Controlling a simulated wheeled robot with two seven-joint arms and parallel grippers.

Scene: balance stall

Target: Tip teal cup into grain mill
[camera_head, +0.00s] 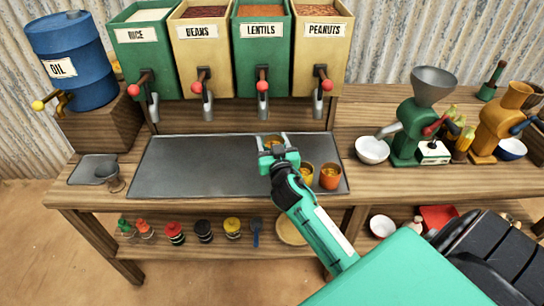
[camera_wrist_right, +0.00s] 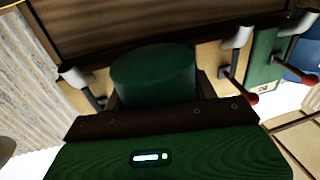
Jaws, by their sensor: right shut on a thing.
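My right gripper (camera_head: 272,145) is over the grey metal tray, near its back edge, below the lentils dispenser. It is shut on a cup, whose orange-brown inside shows between the fingers in the head view. In the right wrist view this teal cup (camera_wrist_right: 153,75) looks dark green and sits between the jaws. I cannot tell whether it touches the tray. A green grain mill (camera_head: 407,132) with a grey funnel (camera_head: 433,86) stands to the right on the table. An orange mill (camera_head: 492,128) stands beyond it. My left gripper is not in view.
A yellow cup (camera_head: 305,175) and an orange cup (camera_head: 330,176) stand on the tray (camera_head: 195,170) close to my right arm. A white bowl (camera_head: 372,150) is left of the green mill. Dispenser taps (camera_head: 263,100) hang behind the gripper. The tray's left part is clear.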

